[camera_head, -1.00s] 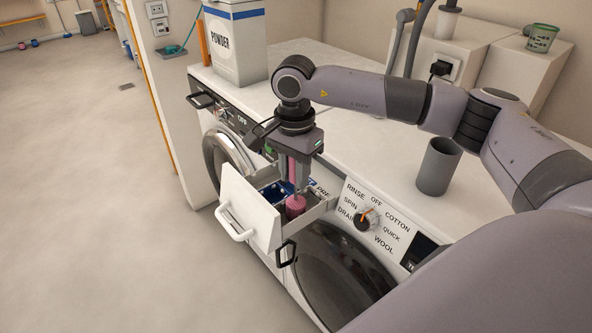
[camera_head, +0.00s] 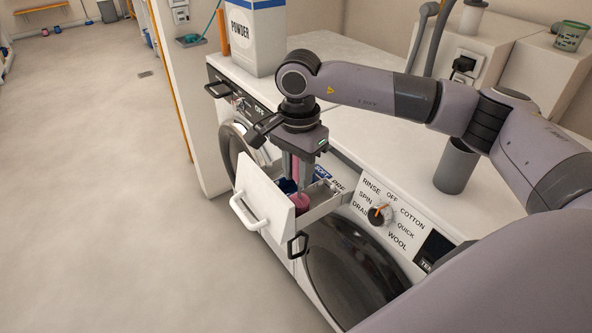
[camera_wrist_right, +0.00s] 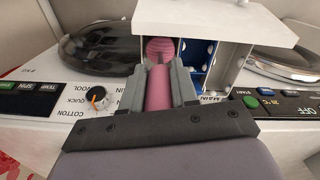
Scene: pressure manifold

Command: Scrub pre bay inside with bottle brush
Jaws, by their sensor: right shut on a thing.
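My right gripper (camera_head: 297,177) is shut on the pink bottle brush, upright with its pink head (camera_head: 300,202) pointing down. The wrist view shows the pink handle (camera_wrist_right: 158,88) between the fingers (camera_wrist_right: 160,85) and the round ridged head (camera_wrist_right: 160,49) beyond them. The head is at the opened detergent drawer (camera_head: 266,193), in a pale bay beside a blue compartment (camera_wrist_right: 197,60). A "PRE" label (camera_head: 338,186) is on the drawer's right side. The drawer front and the gripper hide part of the bay, so I cannot tell how deep the head sits. My left gripper is out of view.
The drawer juts out between two washing machines' round doors (camera_head: 352,262). A powder box (camera_head: 256,38) and a grey cup (camera_head: 456,166) stand on the white top (camera_head: 350,130). A dial (camera_head: 380,214) is to the right. The floor at left is open.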

